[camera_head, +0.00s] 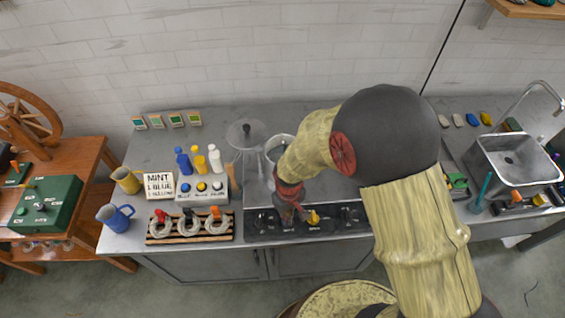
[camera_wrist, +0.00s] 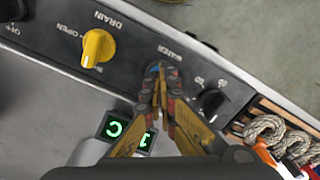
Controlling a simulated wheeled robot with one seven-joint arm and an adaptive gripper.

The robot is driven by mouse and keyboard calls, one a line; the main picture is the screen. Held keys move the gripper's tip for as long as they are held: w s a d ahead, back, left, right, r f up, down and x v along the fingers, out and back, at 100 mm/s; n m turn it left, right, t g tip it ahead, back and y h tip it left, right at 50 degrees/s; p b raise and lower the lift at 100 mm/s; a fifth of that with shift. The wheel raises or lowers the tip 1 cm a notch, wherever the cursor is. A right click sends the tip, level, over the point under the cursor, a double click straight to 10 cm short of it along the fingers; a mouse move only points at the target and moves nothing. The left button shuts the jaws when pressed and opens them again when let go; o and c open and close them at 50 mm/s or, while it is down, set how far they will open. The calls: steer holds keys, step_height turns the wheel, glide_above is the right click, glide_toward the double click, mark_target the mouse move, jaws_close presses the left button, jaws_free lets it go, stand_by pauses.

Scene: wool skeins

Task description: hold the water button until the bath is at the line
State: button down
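My gripper (camera_wrist: 161,72) points down at the control panel (camera_wrist: 135,50), its two fingertips together with nothing held between them. The tips are at the blue water button (camera_wrist: 152,70), by the printed word WATER, and cover most of it. I cannot tell how far the button is pressed. In the head view my gripper (camera_head: 291,212) is over the panel (camera_head: 262,226) on the counter's front edge. A round, clear-walled vessel (camera_head: 278,146) stands behind my arm, partly hidden. I cannot make out the bath's water level or a line.
A yellow drain knob (camera_wrist: 98,47) and a black knob (camera_wrist: 211,101) flank the button. A green-lit display (camera_wrist: 126,130) is beside my fingers. A wooden rack (camera_head: 190,236) with grey skeins is left of the panel. A metal sink (camera_head: 515,160) is at the right.

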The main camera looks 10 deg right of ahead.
step_height(320, 180, up, 7)
steer(key=p, duration=0.5)
stand_by(0.7)
steer(key=s+d+r+m+t+b, duration=0.2)
steer(key=s+d+r, duration=0.2)
steer(key=r, duration=0.4)
steer(key=s+d+r+m+t+b, duration=0.1)
steer(key=s+d+r+b, duration=0.2)
steer(key=r, duration=0.6)
steer(key=s+d+r+m+t+b, duration=0.2)
steer(key=s+d+r, duration=0.3)
steer(key=r, duration=0.4)
steer(key=shift+m+t+b, duration=0.3)
steer(key=shift+b, duration=0.35)
steer(key=shift+s, duration=0.1)
